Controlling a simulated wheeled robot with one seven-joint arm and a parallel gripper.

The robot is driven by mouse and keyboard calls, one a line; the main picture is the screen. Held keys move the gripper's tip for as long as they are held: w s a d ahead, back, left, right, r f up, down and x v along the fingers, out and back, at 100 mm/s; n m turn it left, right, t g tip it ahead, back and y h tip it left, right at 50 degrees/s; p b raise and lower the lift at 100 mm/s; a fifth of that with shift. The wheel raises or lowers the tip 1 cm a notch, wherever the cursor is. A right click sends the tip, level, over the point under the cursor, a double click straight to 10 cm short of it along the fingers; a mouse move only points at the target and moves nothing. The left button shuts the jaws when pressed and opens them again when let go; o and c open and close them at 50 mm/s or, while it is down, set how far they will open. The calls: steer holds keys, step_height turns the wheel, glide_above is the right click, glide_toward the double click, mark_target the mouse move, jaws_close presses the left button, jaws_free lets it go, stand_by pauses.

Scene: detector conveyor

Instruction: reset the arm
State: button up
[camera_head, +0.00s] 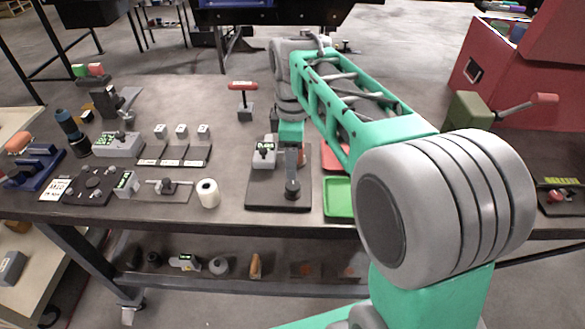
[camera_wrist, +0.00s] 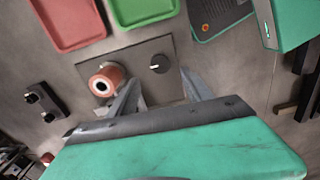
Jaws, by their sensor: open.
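My arm runs in the head view from the lower right up and over the table, with its far end bent down at the table's middle.
A red tray (camera_wrist: 72,20) and a green tray (camera_wrist: 143,10) lie beyond the plate. A red machine (camera_head: 510,70) stands at right.

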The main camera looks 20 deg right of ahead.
stand_by(0.3)
steer(key=s+f+m+t, duration=0.3)
steer(key=s+f+m, duration=0.2)
steer(key=s+m, duration=0.7)
steer(key=shift+s+m+t, duration=0.3)
steer(key=shift+s+m, duration=0.05)
steer(key=shift+m, duration=0.45)
